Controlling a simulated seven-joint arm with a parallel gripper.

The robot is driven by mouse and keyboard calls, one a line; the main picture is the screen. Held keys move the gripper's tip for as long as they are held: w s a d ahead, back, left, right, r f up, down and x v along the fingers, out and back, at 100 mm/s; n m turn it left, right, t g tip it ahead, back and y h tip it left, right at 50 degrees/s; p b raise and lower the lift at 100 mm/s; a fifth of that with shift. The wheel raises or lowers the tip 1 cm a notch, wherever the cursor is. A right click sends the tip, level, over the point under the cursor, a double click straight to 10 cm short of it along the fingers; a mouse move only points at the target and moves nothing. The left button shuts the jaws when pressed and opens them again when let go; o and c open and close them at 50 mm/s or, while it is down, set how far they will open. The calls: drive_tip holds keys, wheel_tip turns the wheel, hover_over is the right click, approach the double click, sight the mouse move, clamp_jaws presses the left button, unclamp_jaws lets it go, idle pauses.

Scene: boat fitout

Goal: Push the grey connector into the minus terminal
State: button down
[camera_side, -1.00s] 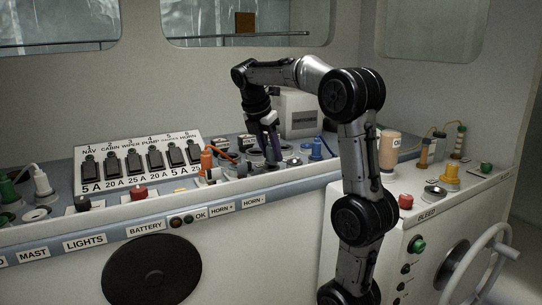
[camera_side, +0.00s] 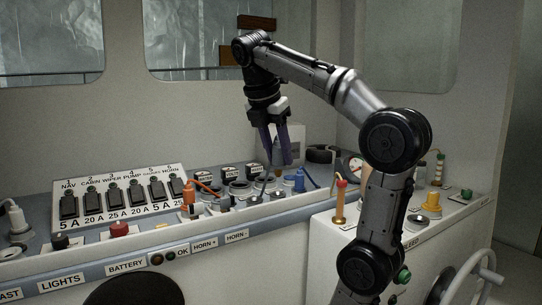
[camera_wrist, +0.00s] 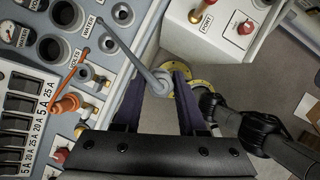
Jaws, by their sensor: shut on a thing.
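My gripper (camera_side: 278,160) is in the air above the panel, its purple fingers pointing down. In the wrist view, the gripper (camera_wrist: 160,76) is shut on the grey connector (camera_wrist: 159,84), a round grey plug with a grey cable (camera_wrist: 120,45) running up and left to the panel. The connector also shows between the fingers in the side view (camera_side: 277,152), clear of the panel. An orange connector (camera_side: 188,191) stands upright in the panel, left of the gripper; it also shows in the wrist view (camera_wrist: 66,104). I cannot tell which socket is the minus terminal.
A blue connector (camera_side: 299,181) stands below and right of the gripper. Sockets and round gauges (camera_side: 239,187) fill the panel beneath it. A switch board (camera_side: 120,192) is to the left. A separate white console (camera_side: 325,232) with a red-topped post (camera_side: 341,200) is to the right.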

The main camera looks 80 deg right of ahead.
drive_tip(key=shift+s+a, duration=0.1)
idle(0.3)
drive_tip(key=shift+w+r, duration=0.2)
drive_tip(key=shift+r, duration=0.05)
drive_tip(key=w+d+f, duration=0.2)
drive_tip(key=w+d, duration=0.1)
drive_tip(key=w, duration=0.5)
drive_tip(key=w+d+f, duration=0.3)
drive_tip(key=w, duration=0.6)
drive_tip(key=shift+s+d+f, duration=0.1)
drive_tip(key=shift+s+f, duration=0.05)
drive_tip(key=shift+f, duration=3.35)
drive_tip(key=shift+c, duration=2)
unclamp_jaws()
